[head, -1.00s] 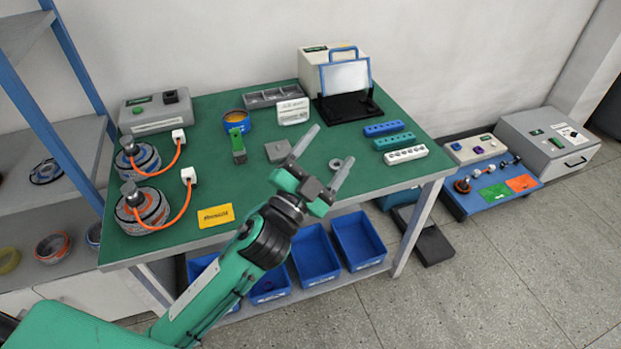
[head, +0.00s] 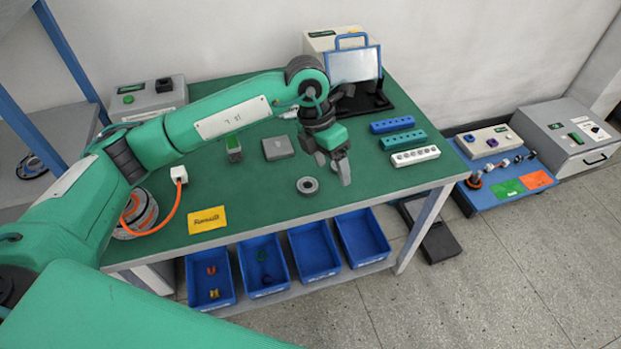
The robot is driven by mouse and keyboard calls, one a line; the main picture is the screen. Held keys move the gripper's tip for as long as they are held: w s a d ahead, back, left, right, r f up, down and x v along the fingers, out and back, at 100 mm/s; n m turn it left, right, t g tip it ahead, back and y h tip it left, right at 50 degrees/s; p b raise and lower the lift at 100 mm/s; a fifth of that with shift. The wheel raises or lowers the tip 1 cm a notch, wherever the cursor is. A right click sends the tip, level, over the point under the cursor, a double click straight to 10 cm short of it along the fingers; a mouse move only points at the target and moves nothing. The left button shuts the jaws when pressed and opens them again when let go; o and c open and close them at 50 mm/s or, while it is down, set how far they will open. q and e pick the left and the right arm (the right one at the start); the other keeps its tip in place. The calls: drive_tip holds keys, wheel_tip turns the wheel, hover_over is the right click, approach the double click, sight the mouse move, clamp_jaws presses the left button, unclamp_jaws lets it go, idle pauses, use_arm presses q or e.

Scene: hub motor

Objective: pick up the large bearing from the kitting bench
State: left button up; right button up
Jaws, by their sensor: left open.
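The large bearing (head: 307,185) is a grey ring lying flat on the green top of the kitting bench (head: 260,205), near its front edge. My left gripper (head: 334,172) points down above the bench, just to the right of the bearing and apart from it. Its jaws are open, with nothing seen between them. My left arm reaches across the bench from the left and hides part of its back. My right gripper is not in view.
A grey block (head: 278,148) lies behind the bearing. Blue, teal and white hole strips (head: 415,155) lie to the right. A yellow card (head: 207,220) lies at front left. A blue-handled stand (head: 352,65) is at the back. Blue bins (head: 315,250) sit below.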

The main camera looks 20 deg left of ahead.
use_arm(q)
drive_tip(key=w+a+r+y, duration=0.1)
drive_tip(key=w+a+y, duration=0.2)
drive_tip(key=a, duration=0.3)
drive_tip(key=n+p, duration=0.1)
hover_over(309, 188)
drive_tip(key=shift+t, duration=0.3)
drive_tip(key=f, duration=0.7)
drive_tip(key=shift+s+a+f, duration=0.2)
drive_tip(key=shift+s+f, duration=0.1)
drive_tip(key=shift+s, duration=0.05)
drive_tip(key=f, duration=0.1)
drive_tip(key=f+p, duration=0.1)
drive_tip(key=f, duration=0.2)
drive_tip(key=shift+w+d+f+p, duration=0.15)
drive_tip(key=shift+w+f+p, duration=0.15)
drive_tip(key=shift+w, duration=0.05)
drive_tip(key=shift+f, duration=0.5)
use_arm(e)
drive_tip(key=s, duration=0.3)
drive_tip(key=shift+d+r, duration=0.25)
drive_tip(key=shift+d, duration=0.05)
use_arm(q)
drive_tip(key=c, duration=1.1)
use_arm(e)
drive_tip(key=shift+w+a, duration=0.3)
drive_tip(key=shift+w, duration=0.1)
use_arm(q)
drive_tip(key=shift+r, duration=0.1)
